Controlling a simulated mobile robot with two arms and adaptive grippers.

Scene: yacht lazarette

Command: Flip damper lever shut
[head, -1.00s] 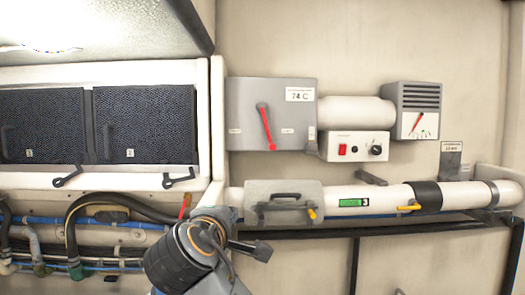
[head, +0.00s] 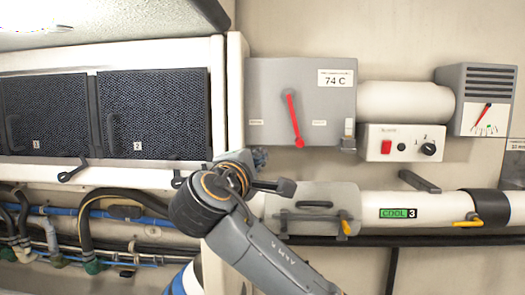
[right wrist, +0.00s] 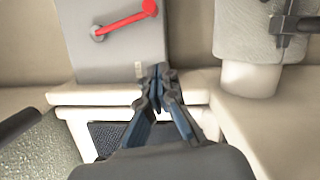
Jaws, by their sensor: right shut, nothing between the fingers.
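The red damper lever (head: 293,118) is on a grey box (head: 265,80) marked 74 C. It hangs down from its pivot, tilted slightly right, with its round knob at the bottom. It also shows in the right wrist view (right wrist: 122,21), above the fingers. Small labels flank it, too small to read. My right gripper (head: 260,157) is shut and empty, just below the box's lower left edge and apart from the lever. In the right wrist view its closed fingers (right wrist: 160,76) point at the box's lower edge. My left gripper is not in view.
A white duct (head: 405,102) and a switch box (head: 402,143) with a red switch adjoin the box on the right. A gauge (head: 487,100) is farther right. Below runs a white pipe (head: 440,203) with a COOL 3 display. Dark mesh panels (head: 150,113) are on the left.

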